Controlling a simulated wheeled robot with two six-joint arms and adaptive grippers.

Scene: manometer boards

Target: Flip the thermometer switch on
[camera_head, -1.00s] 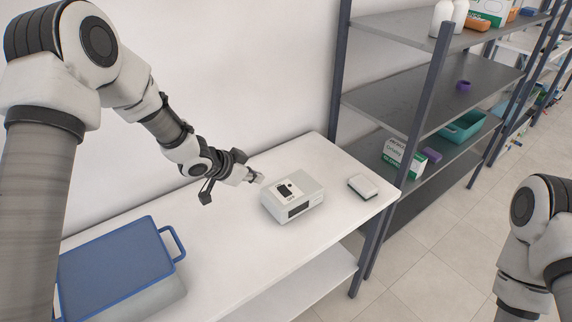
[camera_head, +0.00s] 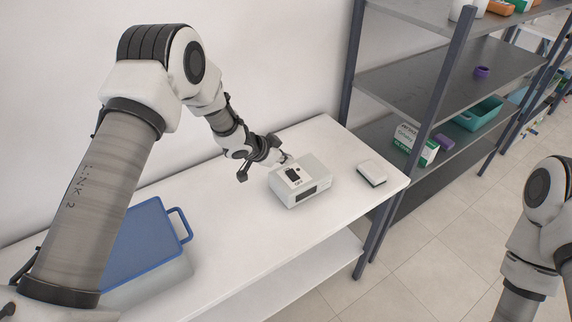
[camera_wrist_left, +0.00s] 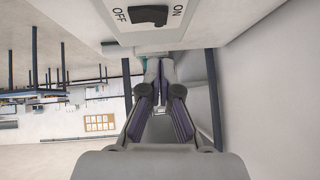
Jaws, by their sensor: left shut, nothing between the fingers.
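The thermometer box (camera_head: 313,186) is a white and grey block on the white table, with a dark panel on its front side. Its black switch (camera_head: 292,174) is on the top face. In the left wrist view the switch (camera_wrist_left: 148,15) sits between the printed words OFF and ON; I cannot tell which way it is tipped. My left gripper (camera_head: 285,159) is shut and empty at the far left edge of the box, close to the switch. Its closed fingers show in the left wrist view (camera_wrist_left: 160,66); I cannot tell whether they touch the box. My right gripper is out of view.
A blue-lidded box (camera_head: 143,240) with a handle stands on the table at left. A small white and dark block (camera_head: 372,172) lies right of the thermometer. A grey shelf rack (camera_head: 430,90) stands beyond the table's right end. The table front is clear.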

